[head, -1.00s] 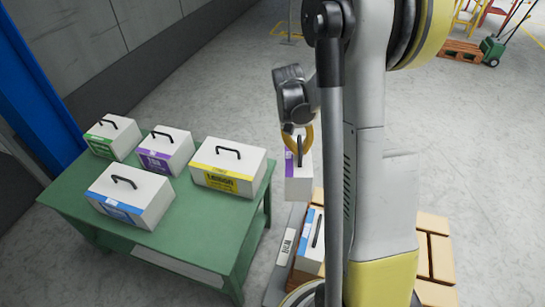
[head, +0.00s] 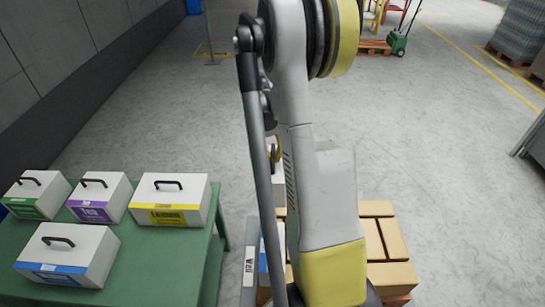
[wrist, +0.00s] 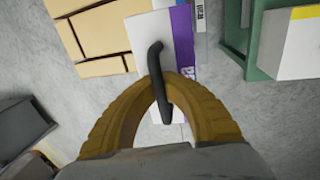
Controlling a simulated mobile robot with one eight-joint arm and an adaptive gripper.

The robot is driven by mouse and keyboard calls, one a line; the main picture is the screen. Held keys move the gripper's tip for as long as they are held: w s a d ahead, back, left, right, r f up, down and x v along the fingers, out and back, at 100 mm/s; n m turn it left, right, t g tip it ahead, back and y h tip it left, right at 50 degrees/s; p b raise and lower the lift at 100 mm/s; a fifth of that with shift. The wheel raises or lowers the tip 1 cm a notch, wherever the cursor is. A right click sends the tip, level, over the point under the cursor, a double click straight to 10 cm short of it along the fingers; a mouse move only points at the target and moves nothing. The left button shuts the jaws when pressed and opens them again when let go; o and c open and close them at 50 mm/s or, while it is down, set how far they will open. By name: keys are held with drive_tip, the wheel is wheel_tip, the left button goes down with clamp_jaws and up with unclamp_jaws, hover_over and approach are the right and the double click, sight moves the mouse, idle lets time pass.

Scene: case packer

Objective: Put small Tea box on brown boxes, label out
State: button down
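My gripper (wrist: 168,82) is shut on the black handle of a white box with a purple label strip (wrist: 181,40), which hangs from the fingers. In the wrist view the purple strip is on the right side of the box; its lettering is not readable. In the head view my gripper (head: 274,150) and the held box are mostly hidden behind my arm. The brown boxes (head: 396,246) are stacked low at the right of my arm, and also show in the wrist view (wrist: 95,38). A white box with a blue label (head: 264,268) stands at their left, partly hidden.
A green table (head: 165,262) at the left carries white handled boxes with green (head: 38,196), purple (head: 101,197), yellow (head: 171,201) and blue (head: 69,255) labels. A grey lettered plate (head: 250,262) stands beside the brown boxes.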

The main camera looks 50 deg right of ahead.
drive_tip(key=shift+f, duration=0.1)
wheel_tip(320, 180, down, 19)
drive_tip(key=b, duration=1.5)
idle(0.4)
drive_tip(key=shift+f, duration=0.25)
idle(0.6)
drive_tip(key=c, duration=1.5)
unclamp_jaws()
drive_tip(key=shift+c, duration=0.2)
